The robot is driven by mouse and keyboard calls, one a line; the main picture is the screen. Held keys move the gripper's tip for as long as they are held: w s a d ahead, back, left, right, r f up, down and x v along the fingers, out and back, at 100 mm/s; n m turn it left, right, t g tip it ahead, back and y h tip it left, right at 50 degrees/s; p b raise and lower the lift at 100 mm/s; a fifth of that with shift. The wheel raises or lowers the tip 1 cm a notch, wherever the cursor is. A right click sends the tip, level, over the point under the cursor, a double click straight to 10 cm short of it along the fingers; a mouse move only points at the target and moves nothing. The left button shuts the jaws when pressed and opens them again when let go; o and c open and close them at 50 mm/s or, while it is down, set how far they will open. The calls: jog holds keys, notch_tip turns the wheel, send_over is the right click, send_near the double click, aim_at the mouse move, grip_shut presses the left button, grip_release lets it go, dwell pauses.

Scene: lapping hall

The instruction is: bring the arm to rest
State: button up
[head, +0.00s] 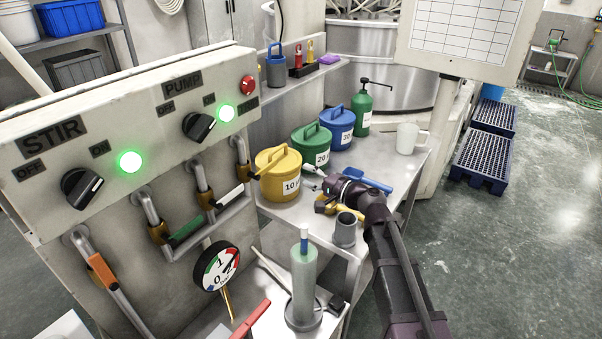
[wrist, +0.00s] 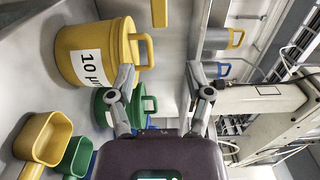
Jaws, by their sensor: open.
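My gripper (head: 309,178) is open and empty over the bench, just in front of the yellow and green lidded pots. In the wrist view my gripper (wrist: 159,70) has its two fingers spread apart with nothing between them. The yellow pot (head: 278,174) labelled 10 stands left of the fingers. The green pot (head: 311,146) labelled 20 stands behind them; in the wrist view it is partly hidden by a finger. My arm reaches in from the lower right.
A blue pot (head: 337,127), a green pump bottle (head: 363,108) and a white mug (head: 407,138) stand farther back on the bench. A grey cup (head: 345,229) stands close to my arm. The control panel (head: 120,135) shows two green lamps. Open floor (head: 500,240) lies at right.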

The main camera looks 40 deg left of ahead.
jog(key=shift+d, duration=0.1)
dwell(0.6)
jog(key=w+d+f+t+h+p, duration=0.1)
jog(key=d+f+h+p, duration=0.25)
jog(key=d, duration=1.05)
jog(key=w+d+f+n+h+p, duration=0.1)
jog(key=d+f+h+p, duration=0.3)
jog(key=d, duration=1)
jog(key=d+f+t+h, duration=0.15)
jog(key=d+h, duration=0.45)
jog(key=d, duration=0.8)
jog(key=s+d+g+h+p, duration=0.1)
jog(key=s+d+h, duration=0.1)
jog(key=d, duration=0.6)
jog(key=s+d+m+g+h+p, duration=0.1)
jog(key=s+d+h, duration=0.1)
jog(key=d, duration=0.6)
jog(key=shift+s+r, duration=0.15)
jog(key=shift+h, duration=0.25)
jog(key=shift+c, duration=0.6)
jog(key=shift+a, duration=0.1)
